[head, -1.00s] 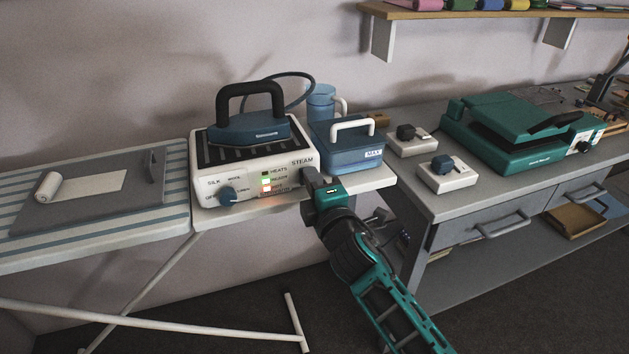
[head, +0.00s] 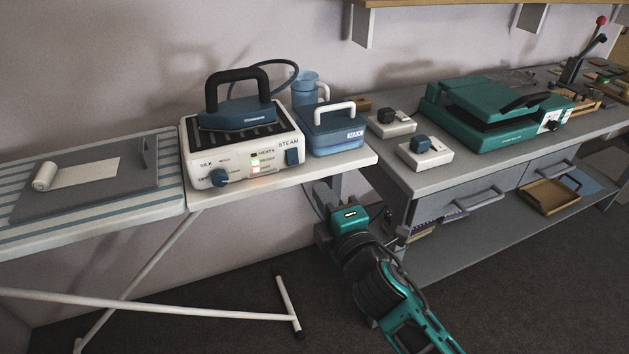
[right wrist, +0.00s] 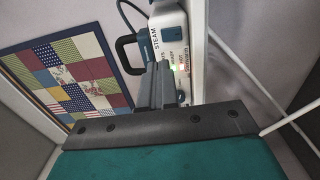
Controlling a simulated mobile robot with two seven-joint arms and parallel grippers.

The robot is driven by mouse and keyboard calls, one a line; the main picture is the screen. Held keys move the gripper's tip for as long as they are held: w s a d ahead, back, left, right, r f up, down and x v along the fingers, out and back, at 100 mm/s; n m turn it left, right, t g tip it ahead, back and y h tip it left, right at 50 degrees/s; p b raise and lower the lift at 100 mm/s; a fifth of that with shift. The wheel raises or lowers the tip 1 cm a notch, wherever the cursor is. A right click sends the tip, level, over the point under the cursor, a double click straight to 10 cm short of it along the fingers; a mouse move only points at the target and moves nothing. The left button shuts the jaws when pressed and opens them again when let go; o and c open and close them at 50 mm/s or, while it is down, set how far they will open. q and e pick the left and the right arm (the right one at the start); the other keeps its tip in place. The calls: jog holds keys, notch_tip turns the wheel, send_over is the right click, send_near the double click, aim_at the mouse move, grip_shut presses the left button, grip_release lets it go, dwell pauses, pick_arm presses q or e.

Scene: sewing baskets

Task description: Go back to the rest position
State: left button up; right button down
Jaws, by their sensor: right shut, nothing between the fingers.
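My right gripper (head: 322,205) is shut and empty. In the head view it hangs below the front edge of the ironing board, apart from the steam station (head: 243,147). In the right wrist view its closed fingers (right wrist: 156,85) point toward the steam station (right wrist: 171,45), which shows turned on its side. The blue iron (head: 240,113) with a black handle sits on the station. The station's front has a blue dial, a blue switch at the right and a green and a red light lit. My left gripper is not in view.
The ironing board (head: 95,232) holds a grey pad with a white roll. A blue water tank (head: 338,138) stands beside the station. The grey workbench (head: 480,172) at right carries two switch boxes and a green press (head: 495,112). A patchwork picture (right wrist: 75,75) shows in the wrist view. Floor below is open.

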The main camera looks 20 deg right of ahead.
jog(key=shift+s, duration=0.65)
jog(key=s+f+m+g+y+p, duration=0.1)
jog(key=s+f+m+g, duration=0.6)
jog(key=s+f+m, duration=0.8)
notch_tip(320, 180, down, 3)
jog(key=shift+s+f+m+p, duration=0.15)
jog(key=shift+m+p, duration=0.25)
jog(key=shift+p, duration=0.4)
jog(key=shift+a, duration=0.1)
